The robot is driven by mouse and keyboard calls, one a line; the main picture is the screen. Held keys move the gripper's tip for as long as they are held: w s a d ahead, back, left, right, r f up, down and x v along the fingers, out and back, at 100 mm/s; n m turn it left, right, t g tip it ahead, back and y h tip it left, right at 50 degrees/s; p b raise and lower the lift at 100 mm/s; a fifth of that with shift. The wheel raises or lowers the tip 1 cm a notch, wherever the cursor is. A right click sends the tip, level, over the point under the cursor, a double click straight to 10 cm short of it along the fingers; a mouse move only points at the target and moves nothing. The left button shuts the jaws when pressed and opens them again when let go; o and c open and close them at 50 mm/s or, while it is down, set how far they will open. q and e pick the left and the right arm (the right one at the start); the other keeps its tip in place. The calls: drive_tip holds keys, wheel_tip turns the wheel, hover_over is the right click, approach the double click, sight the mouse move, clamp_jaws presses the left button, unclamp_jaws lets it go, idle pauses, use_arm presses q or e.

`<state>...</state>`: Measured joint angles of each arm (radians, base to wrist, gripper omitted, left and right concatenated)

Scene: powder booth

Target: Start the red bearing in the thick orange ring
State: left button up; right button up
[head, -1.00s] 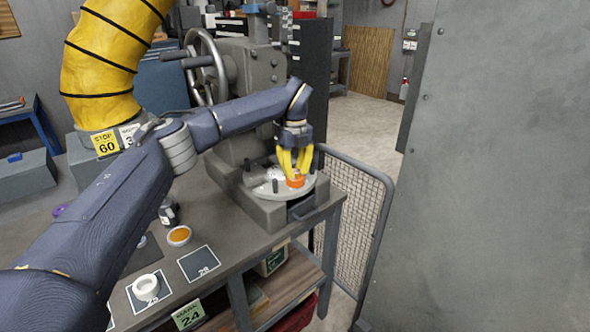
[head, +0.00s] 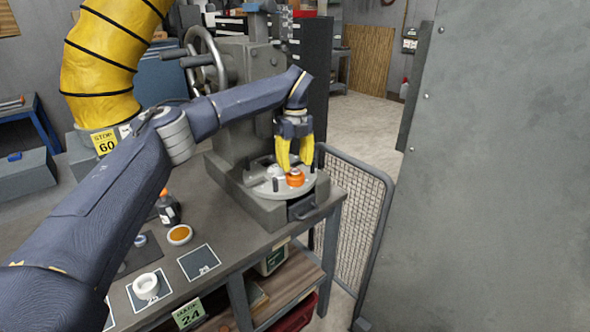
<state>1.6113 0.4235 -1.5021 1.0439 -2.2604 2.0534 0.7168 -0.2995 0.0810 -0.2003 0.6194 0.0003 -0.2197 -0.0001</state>
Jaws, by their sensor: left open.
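The thick orange ring (head: 295,181) sits on the round grey plate (head: 262,190) of the press on the bench. A small piece shows at the top of the ring, pale with a reddish edge; it looks like the bearing, but it is too small to tell how it sits. My left gripper (head: 294,167) has yellow fingers pointing down, open, just above the ring. The fingertips partly cover the top of the ring. My right gripper is not in view.
A white ring (head: 146,285) lies on a marked pad at the front of the bench. An empty marked pad (head: 199,263), an amber-filled dish (head: 179,235) and a dark bottle (head: 168,209) are nearby. A mesh guard (head: 352,215) stands right of the bench.

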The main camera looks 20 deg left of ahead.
use_arm(q)
wheel_tip(320, 180, up, 9)
idle(0.4)
drive_tip(key=shift+f, duration=0.1)
